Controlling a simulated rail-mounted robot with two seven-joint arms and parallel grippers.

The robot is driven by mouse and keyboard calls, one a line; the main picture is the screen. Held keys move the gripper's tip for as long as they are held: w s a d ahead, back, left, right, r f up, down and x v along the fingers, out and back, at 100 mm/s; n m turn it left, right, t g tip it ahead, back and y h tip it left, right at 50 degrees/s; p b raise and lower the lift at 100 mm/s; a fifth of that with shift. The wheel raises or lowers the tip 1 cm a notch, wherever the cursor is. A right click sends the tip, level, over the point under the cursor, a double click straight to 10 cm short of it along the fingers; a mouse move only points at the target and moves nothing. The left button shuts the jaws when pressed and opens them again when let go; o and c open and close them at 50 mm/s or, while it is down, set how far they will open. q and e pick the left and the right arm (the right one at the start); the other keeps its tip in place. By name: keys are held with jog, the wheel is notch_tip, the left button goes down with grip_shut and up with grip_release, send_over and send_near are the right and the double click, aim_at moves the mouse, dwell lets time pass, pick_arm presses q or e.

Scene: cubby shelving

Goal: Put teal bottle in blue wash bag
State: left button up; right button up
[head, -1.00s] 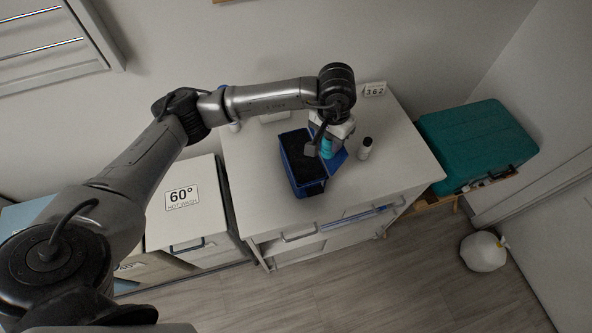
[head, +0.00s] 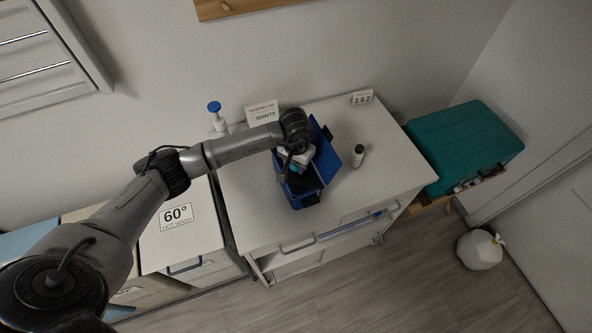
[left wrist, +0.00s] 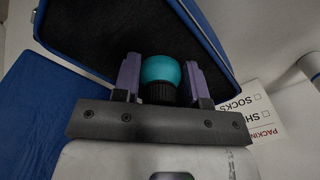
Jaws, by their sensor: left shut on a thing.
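The blue wash bag (head: 309,201) stands open on the white cabinet top, with its dark inside facing up and blue flaps at its right. My left gripper (head: 298,170) is over the bag's opening, shut on the teal bottle (head: 295,168). In the left wrist view the teal bottle (left wrist: 162,69) shows a rounded teal end and a black ribbed part between the two purple fingers (left wrist: 160,80). The bag's dark inside and blue rim (left wrist: 215,40) lie beyond it. I cannot tell how deep the bottle is in the bag. My right gripper is out of view.
A small white bottle with a dark top (head: 358,156) stands right of the bag. A blue-topped pump bottle (head: 215,115) and a packing card (head: 262,112) are behind it. A number card (head: 362,97) stands at the back right. The cabinet's right side (head: 385,165) is mostly clear.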

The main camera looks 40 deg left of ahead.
aim_at(296, 170)
pick_arm(q)
jog(key=shift+f, duration=1.85)
jog(key=shift+f, duration=0.2)
jog(key=o, duration=0.7)
jog(key=shift+r, duration=0.1)
jog(key=shift+r, duration=0.25)
notch_tip(296, 170, up, 12)
jog(key=shift+f, duration=0.15)
